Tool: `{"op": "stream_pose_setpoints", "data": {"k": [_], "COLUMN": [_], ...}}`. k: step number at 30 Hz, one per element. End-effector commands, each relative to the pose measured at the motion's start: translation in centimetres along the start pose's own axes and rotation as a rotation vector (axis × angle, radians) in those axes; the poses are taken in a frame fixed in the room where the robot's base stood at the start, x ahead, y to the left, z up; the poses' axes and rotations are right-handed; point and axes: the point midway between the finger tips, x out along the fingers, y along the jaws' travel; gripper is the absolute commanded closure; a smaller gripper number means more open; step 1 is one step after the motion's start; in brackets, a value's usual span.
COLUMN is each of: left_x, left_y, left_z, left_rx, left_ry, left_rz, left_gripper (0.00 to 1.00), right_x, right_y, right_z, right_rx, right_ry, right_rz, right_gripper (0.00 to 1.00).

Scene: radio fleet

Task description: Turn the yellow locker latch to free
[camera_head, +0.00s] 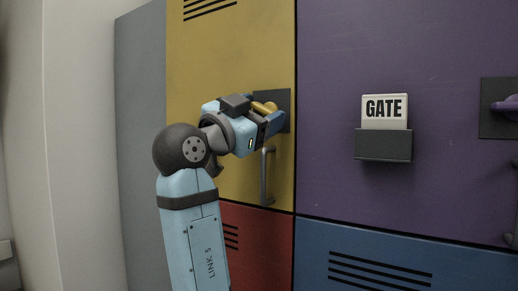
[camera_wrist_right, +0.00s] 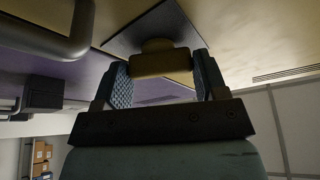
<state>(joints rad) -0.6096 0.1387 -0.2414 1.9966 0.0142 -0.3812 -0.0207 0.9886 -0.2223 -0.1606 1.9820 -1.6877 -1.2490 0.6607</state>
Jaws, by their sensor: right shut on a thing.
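The yellow locker (camera_head: 230,60) stands at the left of the head view, door shut. Its yellow latch (camera_head: 263,107) sits on a dark square plate (camera_head: 284,98) near the door's right edge. My right gripper (camera_head: 271,117) is at the latch, its arm rising from below. In the right wrist view the latch (camera_wrist_right: 160,63) lies between the two blue ridged fingers of my right gripper (camera_wrist_right: 165,78), in front of the dark plate (camera_wrist_right: 142,25). The gripper is shut on it. The gripper hides part of the latch in the head view. My left gripper is not in view.
A grey bar handle (camera_head: 266,178) is just below the latch on the yellow door. To the right is a purple locker (camera_head: 430,40) with a GATE card (camera_head: 385,108) in a dark holder (camera_head: 383,145) and a purple latch (camera_head: 506,104). Red and blue doors are below.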

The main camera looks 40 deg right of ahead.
Motion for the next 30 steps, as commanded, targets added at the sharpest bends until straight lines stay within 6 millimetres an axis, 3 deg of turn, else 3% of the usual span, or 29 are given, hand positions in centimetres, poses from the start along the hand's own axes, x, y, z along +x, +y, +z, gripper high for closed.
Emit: {"op": "stream_pose_setpoints", "data": {"k": [1,6,21,30], "left_x": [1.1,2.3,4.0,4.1], "left_y": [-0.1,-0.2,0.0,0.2], "left_z": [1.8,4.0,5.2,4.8], "left_rx": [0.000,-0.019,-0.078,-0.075], "left_ry": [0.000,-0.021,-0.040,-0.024], "left_rz": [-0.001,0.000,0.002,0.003], "left_gripper": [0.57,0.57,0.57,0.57], "right_x": [-0.3,-0.2,0.0,0.1], "right_y": [0.3,0.1,-0.3,-0.5], "right_z": [0.6,0.4,-0.1,-0.3], "right_rx": [0.045,0.194,0.629,0.853], "right_ry": [0.003,0.001,0.001,0.001], "right_rz": [0.018,0.079,0.260,0.354], "right_gripper": [0.58,0.58,0.58,0.58]}}
